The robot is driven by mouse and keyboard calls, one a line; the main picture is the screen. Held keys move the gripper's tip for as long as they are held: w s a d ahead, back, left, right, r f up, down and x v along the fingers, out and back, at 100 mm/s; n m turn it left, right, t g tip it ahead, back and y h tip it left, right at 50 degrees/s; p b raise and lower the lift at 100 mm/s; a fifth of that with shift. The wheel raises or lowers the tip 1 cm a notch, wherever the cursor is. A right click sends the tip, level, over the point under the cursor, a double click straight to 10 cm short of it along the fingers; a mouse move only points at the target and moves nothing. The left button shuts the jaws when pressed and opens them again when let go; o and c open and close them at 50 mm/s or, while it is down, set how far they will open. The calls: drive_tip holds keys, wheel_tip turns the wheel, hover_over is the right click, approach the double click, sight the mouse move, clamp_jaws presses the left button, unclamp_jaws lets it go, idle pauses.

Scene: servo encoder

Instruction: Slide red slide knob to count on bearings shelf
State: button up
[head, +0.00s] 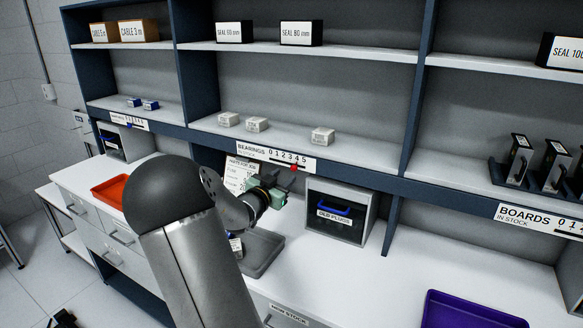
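The bearings label strip (258,152) is on the front edge of the middle shelf, with the digits 0 to 5. The red slide knob (294,167) shows small under the digits, around 3 or 4; I cannot tell exactly which. Three small white boxes stand on the bearings shelf (285,133): one at the left (228,119), one beside it (257,124) and one farther right (322,137). My gripper (286,179) is just below the knob, at the strip's right part. Its fingers are small and dark, so contact and opening are unclear.
A grey bin with a blue handle (340,211) stands on the counter right of my gripper. A grey tray (262,253) lies below it. A red tray (110,191) is at left and a purple tray (470,312) at right. The counter between bin and purple tray is clear.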

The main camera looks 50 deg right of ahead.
sight(292, 169)
drive_tip(key=d, duration=0.4)
drive_tip(key=w+d+p, duration=0.1)
drive_tip(key=d, duration=0.1)
clamp_jaws()
drive_tip(key=shift+w+a+b, duration=0.2)
drive_tip(key=shift+w+b, duration=0.1)
drive_tip(key=shift+w, duration=1.05)
drive_tip(key=shift+s, duration=0.15)
unclamp_jaws()
